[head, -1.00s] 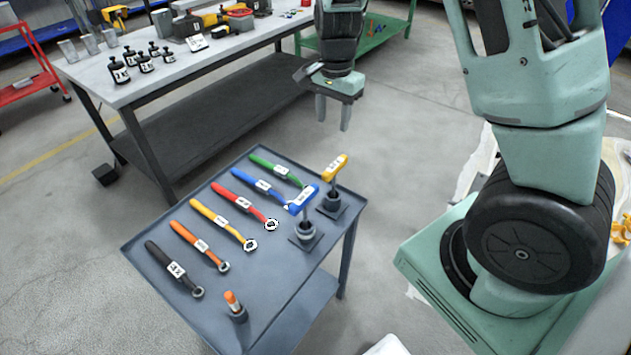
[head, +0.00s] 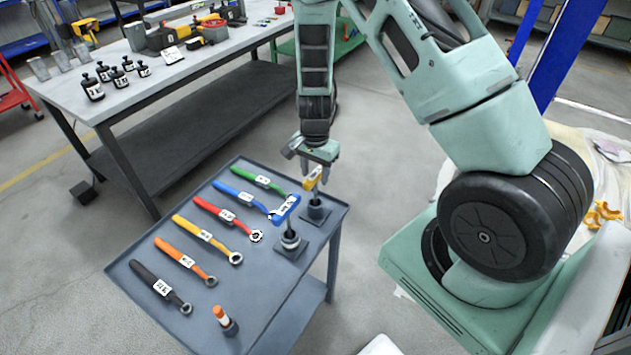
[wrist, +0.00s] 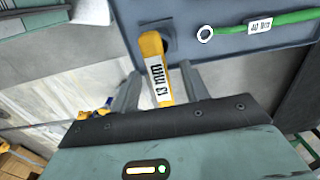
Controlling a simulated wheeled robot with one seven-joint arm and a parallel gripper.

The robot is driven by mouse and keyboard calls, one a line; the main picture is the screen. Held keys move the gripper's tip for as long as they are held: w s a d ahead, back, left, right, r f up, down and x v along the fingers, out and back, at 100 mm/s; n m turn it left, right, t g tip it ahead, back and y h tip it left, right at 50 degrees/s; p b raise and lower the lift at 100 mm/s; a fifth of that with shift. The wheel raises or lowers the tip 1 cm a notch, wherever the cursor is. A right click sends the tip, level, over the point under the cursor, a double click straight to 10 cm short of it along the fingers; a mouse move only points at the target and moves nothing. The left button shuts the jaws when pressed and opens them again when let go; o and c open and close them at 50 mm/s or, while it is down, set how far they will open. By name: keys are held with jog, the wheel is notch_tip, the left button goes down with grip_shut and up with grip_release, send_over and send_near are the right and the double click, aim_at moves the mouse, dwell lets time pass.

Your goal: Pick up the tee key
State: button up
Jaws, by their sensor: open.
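My gripper (head: 317,174) is open above the cart, right at this yellow handle. In the wrist view my gripper (wrist: 160,74) has one finger on each side of the handle, with gaps visible. A second tee key, blue (head: 285,207), stands in its own holder nearer the front.
The cart top (head: 260,285) holds a row of coloured wrenches, the green one (head: 258,180) nearest the yellow key. An orange-topped piece (head: 220,316) stands in a small holder at the front. A workbench (head: 150,90) with bottles and tools stands behind.

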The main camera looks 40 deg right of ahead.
aim_at(315, 194)
jog(key=shift+f, duration=1.3)
grip_shut()
